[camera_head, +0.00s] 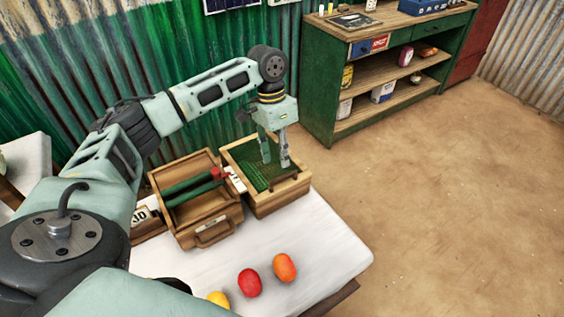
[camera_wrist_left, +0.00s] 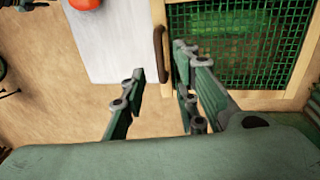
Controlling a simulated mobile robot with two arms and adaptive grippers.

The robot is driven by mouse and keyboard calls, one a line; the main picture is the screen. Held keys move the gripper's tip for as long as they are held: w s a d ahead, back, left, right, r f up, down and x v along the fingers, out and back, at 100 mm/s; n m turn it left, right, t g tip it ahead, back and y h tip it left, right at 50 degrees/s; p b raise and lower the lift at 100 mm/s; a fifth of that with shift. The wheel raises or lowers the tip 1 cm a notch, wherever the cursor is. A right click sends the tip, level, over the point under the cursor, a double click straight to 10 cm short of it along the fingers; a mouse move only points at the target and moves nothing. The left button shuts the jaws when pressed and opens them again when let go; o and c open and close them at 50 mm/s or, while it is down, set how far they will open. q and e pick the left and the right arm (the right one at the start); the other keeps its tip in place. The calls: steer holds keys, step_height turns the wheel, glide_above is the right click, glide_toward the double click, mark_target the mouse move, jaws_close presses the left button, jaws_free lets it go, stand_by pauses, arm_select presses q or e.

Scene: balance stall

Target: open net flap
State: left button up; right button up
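The net flap (camera_head: 252,176) is green mesh in a light wooden frame on top of a wooden box (camera_head: 273,207) on the white table. It also shows in the left wrist view (camera_wrist_left: 243,40), lying flat, with a dark wooden handle (camera_wrist_left: 160,38) at its edge. My left gripper (camera_head: 275,164) points down over the box, near the handle side. In the left wrist view its fingers (camera_wrist_left: 160,62) are apart, one on each side of the handle's end in the picture. I cannot tell if either touches it. My right gripper is not in view.
An open wooden case (camera_head: 212,230) with green and red contents stands left of the net box. A red fruit (camera_head: 249,282), an orange fruit (camera_head: 285,267) and a yellow fruit (camera_head: 218,299) lie in front. A green shelf (camera_head: 318,75) stands behind; the floor at right is clear.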

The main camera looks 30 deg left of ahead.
mark_target(283, 176)
arm_select(q)
steer(key=f, duration=0.2)
steer(key=shift+s+d+f, duration=0.35)
steer(key=shift+s+d, duration=0.05)
step_height(283, 176, down, 3)
steer(key=shift+w+d+r+p, duration=0.15)
steer(key=shift+p, duration=0.15)
jaws_close()
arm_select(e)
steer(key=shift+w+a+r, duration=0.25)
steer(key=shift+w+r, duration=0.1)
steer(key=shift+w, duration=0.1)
